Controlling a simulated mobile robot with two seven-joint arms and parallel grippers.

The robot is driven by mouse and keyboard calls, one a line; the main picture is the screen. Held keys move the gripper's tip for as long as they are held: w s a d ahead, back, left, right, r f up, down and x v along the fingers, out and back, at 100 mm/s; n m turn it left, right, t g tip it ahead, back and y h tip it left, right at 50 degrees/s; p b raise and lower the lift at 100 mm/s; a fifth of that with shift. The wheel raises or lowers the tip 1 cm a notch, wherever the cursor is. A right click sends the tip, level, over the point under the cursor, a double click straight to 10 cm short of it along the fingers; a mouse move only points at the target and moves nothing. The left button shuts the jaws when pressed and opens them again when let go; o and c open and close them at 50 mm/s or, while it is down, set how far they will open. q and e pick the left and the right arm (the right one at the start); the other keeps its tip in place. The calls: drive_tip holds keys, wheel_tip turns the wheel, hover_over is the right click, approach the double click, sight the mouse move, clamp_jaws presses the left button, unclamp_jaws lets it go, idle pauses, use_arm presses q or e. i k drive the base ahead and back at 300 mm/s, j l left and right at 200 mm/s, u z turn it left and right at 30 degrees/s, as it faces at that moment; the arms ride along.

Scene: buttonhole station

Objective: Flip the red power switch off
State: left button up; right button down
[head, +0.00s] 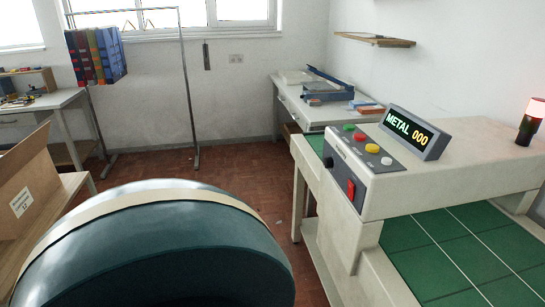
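The red power switch (351,189) is on the dark front panel of the beige machine (410,187) at the right. It is small, and I cannot tell which way it is flipped. Above it, the sloped control panel (365,151) carries green, red, yellow and white buttons. A black knob (328,162) is left of the switch. The display (415,132) reads "METAL 000". Neither of my grippers is in view.
A large dark green rounded object (170,250) fills the lower middle, near the machine. A cardboard box (28,190) stands at the left. A red-lit beacon (531,120) stands on the machine. Tiled floor is open behind.

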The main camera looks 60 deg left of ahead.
sight(351, 186)
drive_tip(key=u, duration=1.55)
